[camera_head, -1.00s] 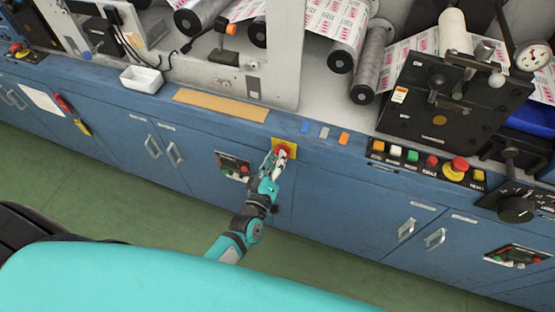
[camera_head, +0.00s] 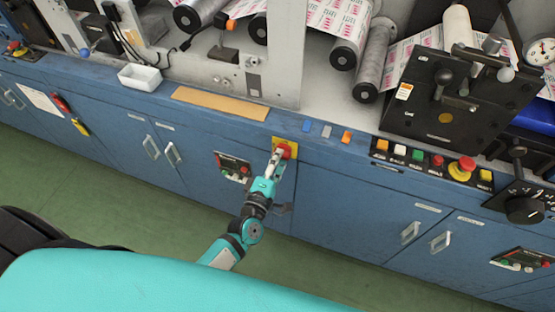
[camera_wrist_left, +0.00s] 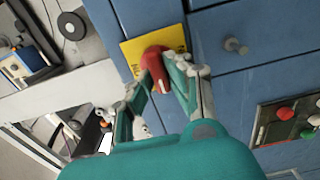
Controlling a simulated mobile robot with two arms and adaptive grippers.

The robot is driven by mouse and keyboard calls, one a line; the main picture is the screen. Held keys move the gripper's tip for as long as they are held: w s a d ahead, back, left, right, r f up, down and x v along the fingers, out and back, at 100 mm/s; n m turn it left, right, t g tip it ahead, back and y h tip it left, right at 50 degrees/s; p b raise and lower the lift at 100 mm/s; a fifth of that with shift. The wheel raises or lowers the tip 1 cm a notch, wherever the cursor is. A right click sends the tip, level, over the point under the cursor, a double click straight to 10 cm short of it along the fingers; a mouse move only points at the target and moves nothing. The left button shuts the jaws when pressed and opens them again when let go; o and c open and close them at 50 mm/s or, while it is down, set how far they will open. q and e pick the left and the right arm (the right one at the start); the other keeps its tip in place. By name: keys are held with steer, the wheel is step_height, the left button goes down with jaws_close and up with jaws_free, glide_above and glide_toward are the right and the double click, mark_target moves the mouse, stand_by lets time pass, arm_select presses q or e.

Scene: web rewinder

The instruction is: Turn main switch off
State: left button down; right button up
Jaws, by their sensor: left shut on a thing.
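The main switch is a red rotary knob (camera_head: 286,150) on a yellow plate (camera_head: 292,141) on the blue cabinet front. In the left wrist view the red knob (camera_wrist_left: 153,58) shows between the fingers, with the yellow plate (camera_wrist_left: 131,50) behind it. My left gripper (camera_head: 276,157) is at the switch. In the left wrist view its fingers (camera_wrist_left: 158,82) are shut on the knob from both sides. A white mark shows on the knob's handle. My right gripper is not in view.
A small panel with red and green buttons (camera_head: 232,166) sits left of the switch. A row of coloured buttons with a red mushroom button (camera_head: 462,168) lies to the right. A white tray (camera_head: 139,77) stands on the ledge. Green floor (camera_head: 110,185) is clear in front.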

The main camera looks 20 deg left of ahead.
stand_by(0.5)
arm_select(q)
steer(key=c, duration=1.3)
jaws_free()
steer(key=shift+s, duration=0.1)
steer(key=s, duration=1.2)
steer(key=shift+a, duration=0.2)
